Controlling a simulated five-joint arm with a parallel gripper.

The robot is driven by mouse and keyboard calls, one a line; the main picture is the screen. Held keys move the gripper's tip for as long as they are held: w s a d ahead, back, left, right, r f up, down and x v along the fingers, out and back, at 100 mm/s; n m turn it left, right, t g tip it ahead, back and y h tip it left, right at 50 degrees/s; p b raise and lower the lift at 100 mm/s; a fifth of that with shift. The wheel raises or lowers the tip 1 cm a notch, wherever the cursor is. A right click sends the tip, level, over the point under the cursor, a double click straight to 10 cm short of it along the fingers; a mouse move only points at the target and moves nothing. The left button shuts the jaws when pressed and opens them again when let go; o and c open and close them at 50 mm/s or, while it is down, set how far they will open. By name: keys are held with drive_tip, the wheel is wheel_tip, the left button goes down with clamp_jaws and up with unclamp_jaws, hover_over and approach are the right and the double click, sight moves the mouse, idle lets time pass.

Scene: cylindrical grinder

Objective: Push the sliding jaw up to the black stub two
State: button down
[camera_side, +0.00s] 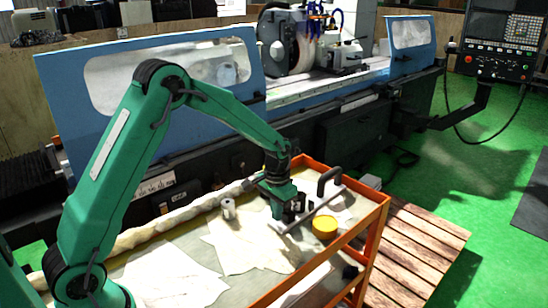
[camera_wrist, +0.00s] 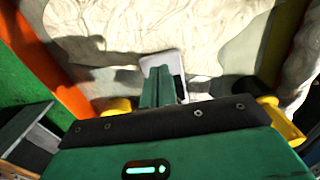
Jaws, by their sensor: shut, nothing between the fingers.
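My gripper (camera_side: 284,208) is low over the orange cart's top, fingers pointing down. In the wrist view its green fingers (camera_wrist: 160,80) are together, with a pale block with a dark side (camera_wrist: 165,63) just beyond their tips. I cannot tell whether they touch it. In the side view a grey bar (camera_side: 318,208) lies aslant just right of my gripper, with a black curved handle (camera_side: 329,179) by its far end. A small dark upright piece (camera_side: 300,203) stands close beside the fingers. I cannot tell for certain which pieces are the sliding jaw and black stub two.
A yellow round tin (camera_side: 325,226) stands right of the bar. A small silver cylinder (camera_side: 228,208) stands left of my gripper. Crumpled pale sheets (camera_side: 245,246) cover much of the cart top. The cart's orange rim (camera_side: 372,222) bounds the right. The blue grinder (camera_side: 165,75) stands behind.

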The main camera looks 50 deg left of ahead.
drive_tip(key=shift+f, duration=1.15)
idle(1.1)
drive_tip(key=shift+r, duration=0.75)
drive_tip(key=shift+r, duration=0.35)
drive_tip(key=shift+r, duration=0.65)
